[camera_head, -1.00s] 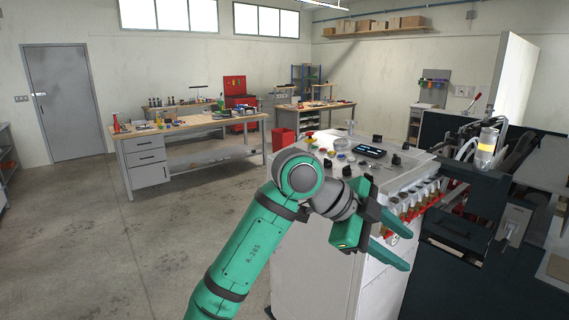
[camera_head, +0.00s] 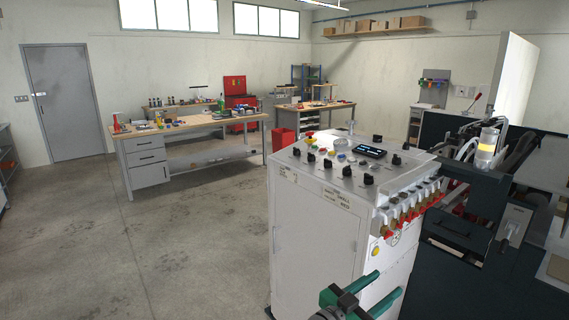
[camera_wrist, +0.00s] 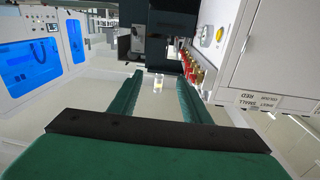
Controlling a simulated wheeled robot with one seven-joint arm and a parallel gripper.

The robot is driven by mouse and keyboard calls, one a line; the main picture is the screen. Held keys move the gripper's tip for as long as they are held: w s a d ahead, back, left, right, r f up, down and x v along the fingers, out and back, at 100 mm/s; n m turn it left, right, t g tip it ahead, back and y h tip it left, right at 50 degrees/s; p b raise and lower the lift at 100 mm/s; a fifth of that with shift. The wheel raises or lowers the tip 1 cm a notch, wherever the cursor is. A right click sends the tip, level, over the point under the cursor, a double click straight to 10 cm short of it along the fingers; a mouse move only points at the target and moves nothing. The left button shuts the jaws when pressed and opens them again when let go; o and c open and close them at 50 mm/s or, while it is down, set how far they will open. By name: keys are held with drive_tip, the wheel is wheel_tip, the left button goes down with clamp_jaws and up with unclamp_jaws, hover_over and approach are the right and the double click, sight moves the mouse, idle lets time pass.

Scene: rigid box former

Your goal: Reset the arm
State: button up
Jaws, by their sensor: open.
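My gripper (camera_head: 362,300) shows at the bottom edge of the head view, low in front of the white control cabinet (camera_head: 312,230). Its two green fingers are apart, with nothing seen between them. Most of my arm is out of the head view. In the wrist view my gripper (camera_wrist: 158,80) is open, its green fingers reaching forward with a clear gap. The cabinet's side (camera_wrist: 270,60) stands to the right there, with brass and red fittings (camera_wrist: 192,68) beyond the fingers.
The cabinet top carries knobs and a small display (camera_head: 370,151). A dark machine (camera_head: 465,225) adjoins it on the right. A wooden workbench (camera_head: 190,129) stands at the back left. The floor (camera_head: 190,230) left of the cabinet is clear.

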drive_tip(key=s+a+f+n+t+y, duration=0.25)
drive_tip(key=s+a+f+n, duration=0.2)
drive_tip(key=f, duration=0.35)
drive_tip(key=s+a+f+n+t+y, duration=0.2)
drive_tip(key=s+a+f+n+y, duration=0.2)
drive_tip(key=s+f, duration=0.25)
drive_tip(key=s+a+f+n+t+y, duration=0.2)
drive_tip(key=s+a+f+n+y, duration=0.2)
drive_tip(key=f, duration=0.5)
drive_tip(key=s+a+y, duration=0.2)
drive_tip(key=s+a, duration=0.3)
drive_tip(key=s, duration=0.9)
drive_tip(key=s+a+g+y, duration=0.1)
drive_tip(key=s+a, duration=0.4)
drive_tip(key=s, duration=0.9)
drive_tip(key=shift+a+r+m+y, duration=0.15)
drive_tip(key=shift+a+m+y, duration=0.25)
drive_tip(key=shift+y, duration=0.35)
